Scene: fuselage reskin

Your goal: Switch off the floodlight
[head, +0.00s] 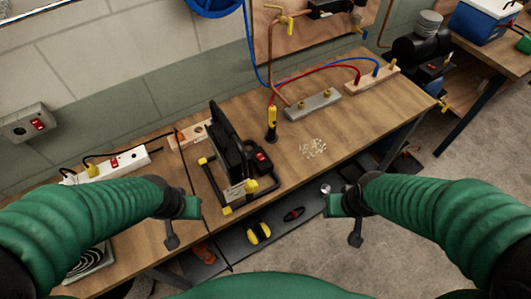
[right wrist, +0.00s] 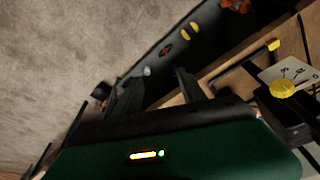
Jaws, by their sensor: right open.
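The floodlight (head: 228,152) stands on the wooden workbench, a black lamp on a black tube frame with yellow corner pieces. A red switch (head: 263,157) sits on a dark box at its right side. In the right wrist view part of the floodlight shows at the right edge, with a yellow knob (right wrist: 284,88); the switch cannot be made out there. My right gripper (head: 343,222) is open and empty in front of the bench edge, right of the floodlight. My left gripper (head: 180,222) is near the bench front, left of the floodlight; its jaw opening is unclear.
The workbench (head: 335,142) carries a black and yellow tool (head: 271,122), a metal block (head: 313,105), a power strip (head: 112,163) and small pale bits (head: 314,148). A lower shelf (head: 285,232) holds several items. A wall socket (head: 30,123) has a red switch.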

